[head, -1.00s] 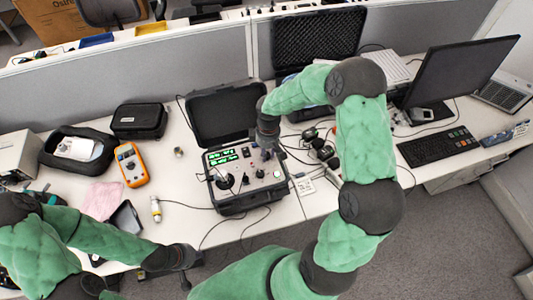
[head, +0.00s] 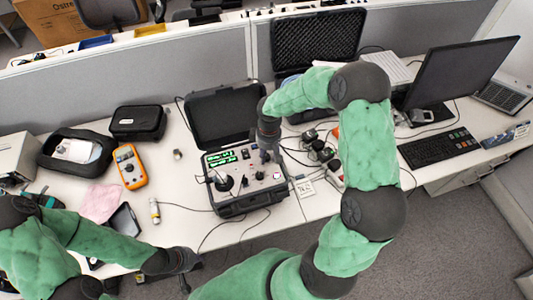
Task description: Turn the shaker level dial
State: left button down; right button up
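The shaker unit (head: 232,204) is an open black case on the desk, with a grey panel, a lit green display (head: 221,157), several knobs and a dark round mount at its left. My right gripper (head: 267,156) points down over the panel's right part, at or just above a knob there. Its fingers are small and partly hidden, so I cannot tell whether they touch or grip the dial. My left gripper (head: 188,268) is low at the desk's front edge, away from the unit; its finger opening is not clear.
An orange multimeter (head: 130,167), a black case (head: 138,122) and a pink cloth (head: 100,203) lie left of the unit. Cables run along the desk front. A monitor (head: 459,68) and keyboard (head: 439,148) stand at the right. The unit's open lid (head: 225,115) rises behind the panel.

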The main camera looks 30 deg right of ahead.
aim_at(269, 155)
jog(key=shift+s, duration=0.15)
jog(key=shift+r, duration=0.15)
jog(key=r, duration=1.1)
jog(key=shift+w+d+r, duration=0.2)
jog(key=shift+d+r, duration=0.05)
jog(key=shift+r, duration=0.05)
jog(key=shift+r, duration=0.1)
